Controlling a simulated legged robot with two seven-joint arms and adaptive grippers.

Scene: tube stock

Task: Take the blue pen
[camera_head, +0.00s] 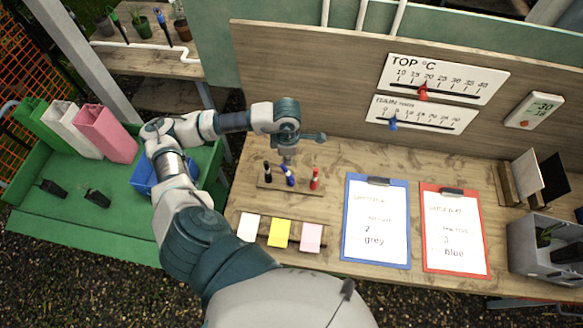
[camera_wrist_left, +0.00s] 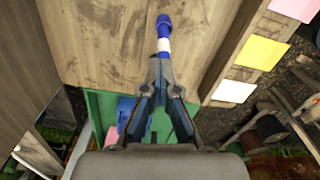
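The blue pen (camera_head: 290,179) shows in the head view just below my left gripper (camera_head: 287,157), between a black pen (camera_head: 267,174) and a red pen (camera_head: 315,178) at the wooden pen stand (camera_head: 272,187). In the left wrist view the blue pen (camera_wrist_left: 164,30) points away from my left gripper (camera_wrist_left: 164,62), its blue end outward and a white band near the fingertips. The fingers close on both sides of its near end. I cannot tell whether the pen still touches the stand. My right gripper is not in view.
White, yellow and pink cards (camera_head: 279,232) lie in front of the stand. A blue clipboard (camera_head: 348,225) and a red clipboard (camera_head: 429,235) lie to the right. The wooden back panel (camera_head: 300,80) rises behind. A green tray table (camera_head: 75,225) stands at the left.

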